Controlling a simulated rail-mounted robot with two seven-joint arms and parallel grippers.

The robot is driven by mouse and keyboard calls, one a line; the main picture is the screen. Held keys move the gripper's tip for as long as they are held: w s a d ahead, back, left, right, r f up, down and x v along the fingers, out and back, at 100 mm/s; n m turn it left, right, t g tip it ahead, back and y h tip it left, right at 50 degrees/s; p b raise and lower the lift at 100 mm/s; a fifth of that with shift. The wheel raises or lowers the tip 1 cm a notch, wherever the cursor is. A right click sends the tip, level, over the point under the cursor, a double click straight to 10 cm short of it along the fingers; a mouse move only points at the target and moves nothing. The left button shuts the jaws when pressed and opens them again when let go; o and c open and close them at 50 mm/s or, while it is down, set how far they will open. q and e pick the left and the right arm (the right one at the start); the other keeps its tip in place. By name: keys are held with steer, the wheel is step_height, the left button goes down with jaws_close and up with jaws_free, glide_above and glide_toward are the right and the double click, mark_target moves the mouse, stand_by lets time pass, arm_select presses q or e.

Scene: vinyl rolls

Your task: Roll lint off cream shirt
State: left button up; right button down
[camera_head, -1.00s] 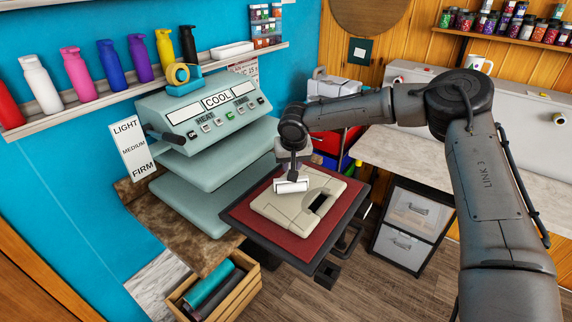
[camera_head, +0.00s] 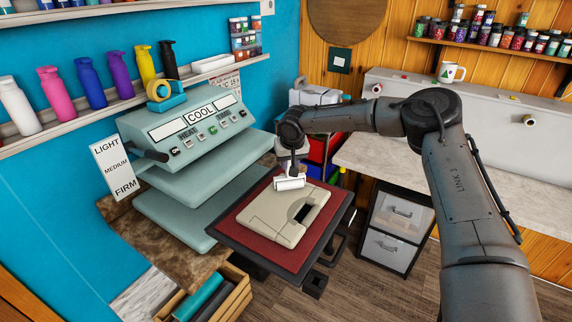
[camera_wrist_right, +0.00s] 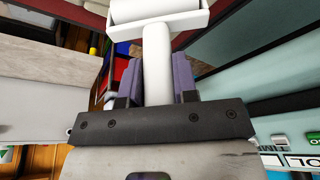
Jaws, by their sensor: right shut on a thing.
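The folded cream shirt (camera_head: 281,220) lies flat on a red pad (camera_head: 240,217) with a dark rim. It has a dark rectangular patch on its right part. My right gripper (camera_head: 292,171) is above the shirt's far edge. It is shut on the white lint roller (camera_head: 291,183), whose handle (camera_wrist_right: 157,60) stands between the two fingers in the right wrist view. The roller head (camera_wrist_right: 160,10) is at that view's top edge. In the head view the head is at the shirt's far edge; whether it touches the cloth I cannot tell. My left gripper is not in view.
The pale green heat press (camera_head: 190,135), reading COOL, stands left of the pad. A wooden crate (camera_head: 236,300) with rolls is below it. A drawer unit (camera_head: 393,232) and a pale counter (camera_head: 400,170) are at the right. A bottle shelf (camera_head: 100,118) runs along the blue wall.

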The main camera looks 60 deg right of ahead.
steer(key=shift+d, duration=0.2)
steer(key=shift+s+r+p, duration=0.15)
steer(key=shift+s+p, duration=0.25)
steer(key=shift+p, duration=0.05)
steer(key=shift+s+p, duration=0.45)
steer(key=shift+s, duration=0.2)
steer(key=shift+s+a, duration=0.1)
steer(key=shift+s, duration=0.35)
